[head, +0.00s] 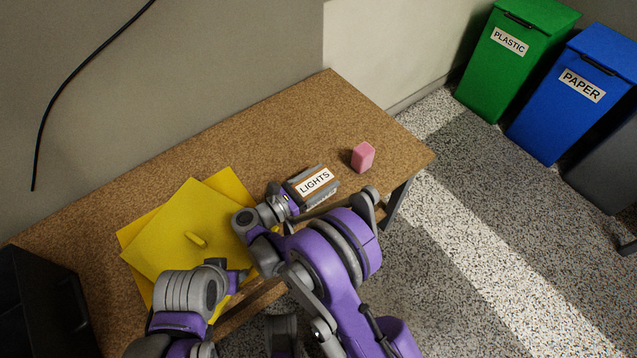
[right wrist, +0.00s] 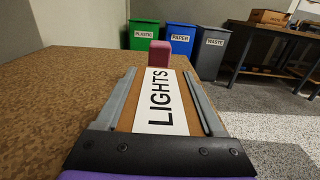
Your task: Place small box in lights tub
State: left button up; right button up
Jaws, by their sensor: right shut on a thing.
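A small brown box (head: 315,181) with a white LIGHTS label on its upper face is between the grey fingers of my right gripper (head: 329,177). In the right wrist view, the box (right wrist: 160,105) fills the space between the two fingers (right wrist: 159,74), one along each side. My right gripper is shut on it, over the table's front edge area. I cannot tell whether the box touches the tabletop. I see no tub labelled for lights. My left arm is low in the head view, and its gripper does not show.
A pink block (head: 362,157) stands on the brown table (head: 260,130) just beyond the box. A black container (head: 40,305) is at lower left. Green (head: 510,60) and blue bins (head: 575,95) stand on the floor.

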notch_tip(320, 180, up, 10)
jog(key=shift+f+p, duration=0.1)
jog(key=shift+p, duration=1)
jog(key=w+d+r+n+t+y, duration=0.2)
jog(key=d+n+t+y, duration=0.15)
jog(key=d, duration=0.45)
jog(key=w+d+r+n+t+y, duration=0.1)
jog(key=w+d+n+t+y, duration=0.15)
jog(key=d+n+y, duration=0.4)
pick_arm(q)
notch_tip(320, 180, up, 22)
jog(key=w+t+p, duration=0.1)
jog(key=p, duration=1.5)
jog(key=shift+w+f+p, duration=0.15)
jog(key=shift+w+p, duration=0.15)
jog(key=shift+p, duration=0.1)
pick_arm(e)
notch_tip(320, 180, up, 17)
jog(key=d+m, duration=0.1)
jog(key=m, duration=0.1)
jog(key=shift+f+m+t+h, duration=0.2)
jog(key=shift+m+t+h, duration=0.1)
pick_arm(q)
jog(key=shift+s, duration=0.15)
pick_arm(e)
jog(key=shift+s, duration=0.3)
